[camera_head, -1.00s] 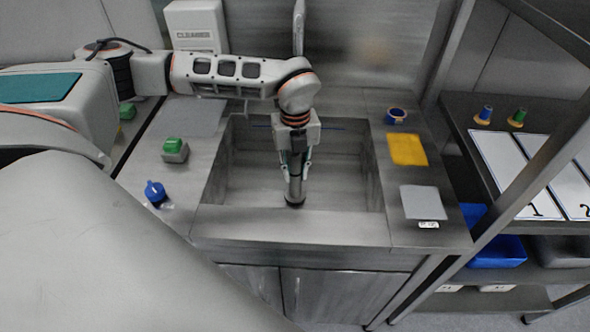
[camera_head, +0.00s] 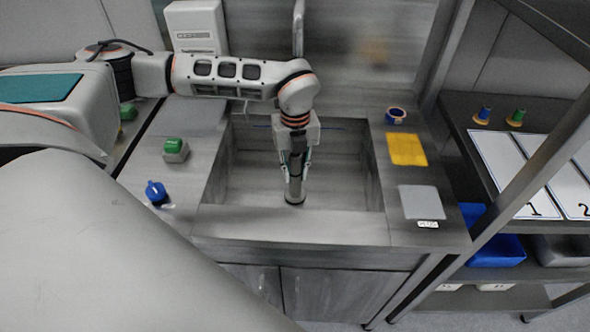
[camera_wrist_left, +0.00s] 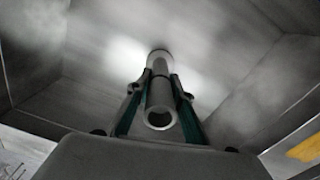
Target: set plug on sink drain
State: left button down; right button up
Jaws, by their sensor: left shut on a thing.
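The plug is a grey upright tube with a wider dark base (camera_head: 294,198). It stands inside the steel sink (camera_head: 245,180), near the front of the basin. My left gripper (camera_head: 295,170) points down into the sink and is shut on the tube's upper part. In the left wrist view the plug's tube (camera_wrist_left: 159,105) sits between the two green-edged fingers (camera_wrist_left: 160,90), its hollow top facing the camera and its far end at or near the basin floor. I cannot tell whether the base touches the floor. The drain is not visible; the plug may cover it. My right gripper is not seen.
Left of the sink are a green-topped block (camera_head: 175,148) and a blue bottle (camera_head: 156,192). On the right rim are a blue ring-shaped item (camera_head: 396,115), a yellow cloth (camera_head: 407,149) and a grey cloth (camera_head: 421,201). A rack (camera_head: 490,140) stands further right. The sink walls surround my gripper.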

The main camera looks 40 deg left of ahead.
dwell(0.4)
pick_arm(q)
jog(key=c, duration=1.7)
grip_release()
jog(key=o, duration=0.4)
